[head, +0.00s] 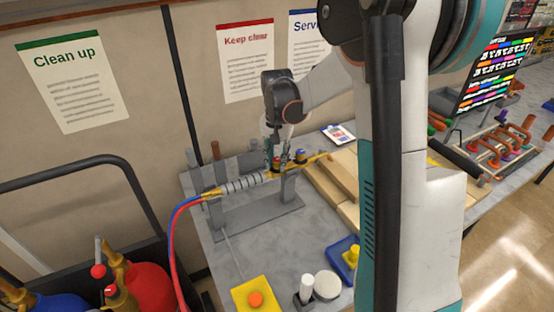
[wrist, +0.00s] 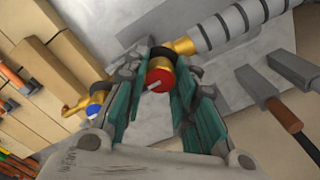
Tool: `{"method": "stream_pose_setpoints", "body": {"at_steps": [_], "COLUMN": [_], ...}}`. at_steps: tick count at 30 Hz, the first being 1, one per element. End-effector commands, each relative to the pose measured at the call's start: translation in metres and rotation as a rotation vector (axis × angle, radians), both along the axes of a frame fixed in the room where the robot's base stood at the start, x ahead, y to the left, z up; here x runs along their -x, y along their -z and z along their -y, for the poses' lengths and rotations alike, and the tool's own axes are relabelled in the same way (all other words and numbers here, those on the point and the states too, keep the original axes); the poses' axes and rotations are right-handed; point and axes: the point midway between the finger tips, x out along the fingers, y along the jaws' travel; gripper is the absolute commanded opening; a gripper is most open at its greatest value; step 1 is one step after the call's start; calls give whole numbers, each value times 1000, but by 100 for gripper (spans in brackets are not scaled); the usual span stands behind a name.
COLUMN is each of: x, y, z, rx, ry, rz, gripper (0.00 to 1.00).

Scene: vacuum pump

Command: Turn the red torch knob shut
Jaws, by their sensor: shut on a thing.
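The torch lies across a grey metal stand, its ribbed grey handle (head: 240,184) to the left and its brass tip (head: 318,157) to the right. The red knob (wrist: 161,80) sits on a brass valve between my finger pads in the wrist view, its white line showing. My gripper (wrist: 160,62) is shut on the red knob, one finger on each side. In the head view my gripper (head: 275,155) reaches down from above onto the torch. The blue knob (wrist: 94,110) is beside the left finger, nearer the tip, and is not held. The fingers partly hide the valve.
Red and blue hoses (head: 174,222) hang from the torch's left end. Wooden boards (head: 338,180) lie right of the stand. A yellow box with an orange button (head: 256,298) is at the bench front. Upright tools (head: 215,152) stand behind the torch.

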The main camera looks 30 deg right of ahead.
Motion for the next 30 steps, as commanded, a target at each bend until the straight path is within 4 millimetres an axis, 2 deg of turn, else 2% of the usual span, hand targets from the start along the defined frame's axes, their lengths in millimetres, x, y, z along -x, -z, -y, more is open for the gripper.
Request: {"method": "stream_pose_setpoints", "body": {"at_steps": [17,18,20,21,30], "x": [0,0,0,0,0], "y": [0,0,0,0,0], "z": [0,0,0,0,0], "rx": [0,0,0,0,0], "ry": [34,33,33,33,33], "rz": [0,0,0,0,0], "gripper": [2,30,43,46,46]}}
